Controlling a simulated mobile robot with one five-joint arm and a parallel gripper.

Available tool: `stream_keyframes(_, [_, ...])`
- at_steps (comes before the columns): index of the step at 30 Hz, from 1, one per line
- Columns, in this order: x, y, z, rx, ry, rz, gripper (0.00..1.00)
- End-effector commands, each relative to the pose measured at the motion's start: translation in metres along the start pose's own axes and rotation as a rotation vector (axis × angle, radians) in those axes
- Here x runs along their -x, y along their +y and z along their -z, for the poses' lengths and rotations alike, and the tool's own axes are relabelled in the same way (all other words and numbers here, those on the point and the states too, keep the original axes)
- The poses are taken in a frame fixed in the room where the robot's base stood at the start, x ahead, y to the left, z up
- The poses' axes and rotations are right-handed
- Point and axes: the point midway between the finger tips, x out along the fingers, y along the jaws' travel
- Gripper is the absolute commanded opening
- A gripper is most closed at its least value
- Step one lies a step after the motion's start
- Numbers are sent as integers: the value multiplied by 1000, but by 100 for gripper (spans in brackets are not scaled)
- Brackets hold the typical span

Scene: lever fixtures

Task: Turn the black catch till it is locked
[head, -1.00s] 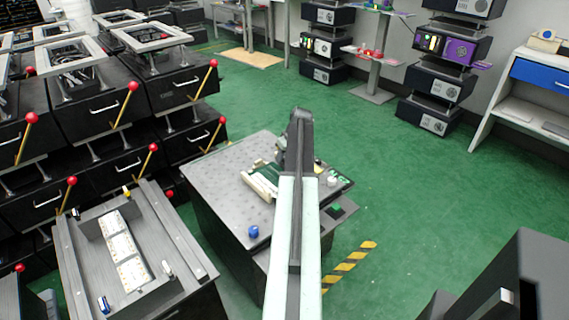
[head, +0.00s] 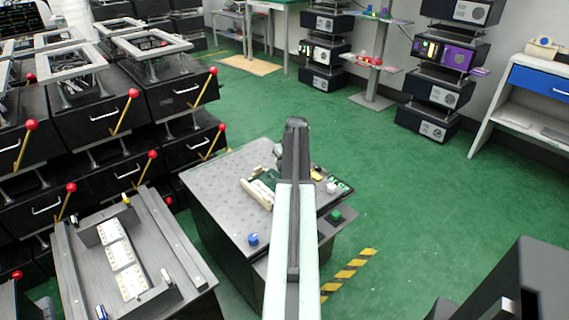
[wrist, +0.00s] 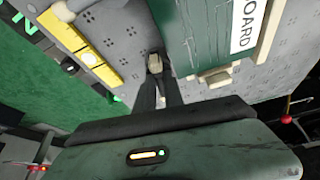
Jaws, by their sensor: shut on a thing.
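In the wrist view my gripper (wrist: 156,80) has its two dark fingers drawn together at a small piece with a pale grey end, which I take to be the black catch (wrist: 155,63). It stands on the grey dotted worktop, between a yellow strip and a green board. The fingers cover most of it, so its turn angle is hard to tell. In the head view my arm (head: 296,190) reaches over the worktop (head: 215,185) and hides the catch and the fingertips.
The green board (wrist: 195,30) with a pale edge lies close right of the fingers. The yellow strip (wrist: 85,50) lies to the left. A blue knob (head: 253,239) and a green button (head: 335,215) are near the front. Black cabinets with red-knobbed levers (head: 133,93) stand left.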

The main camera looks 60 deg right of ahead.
Motion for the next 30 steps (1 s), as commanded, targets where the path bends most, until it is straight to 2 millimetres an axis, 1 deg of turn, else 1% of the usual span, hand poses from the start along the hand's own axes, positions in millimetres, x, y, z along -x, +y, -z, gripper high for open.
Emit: stream_keyframes(30, [-1,-1,4,-878,5,-370,0])
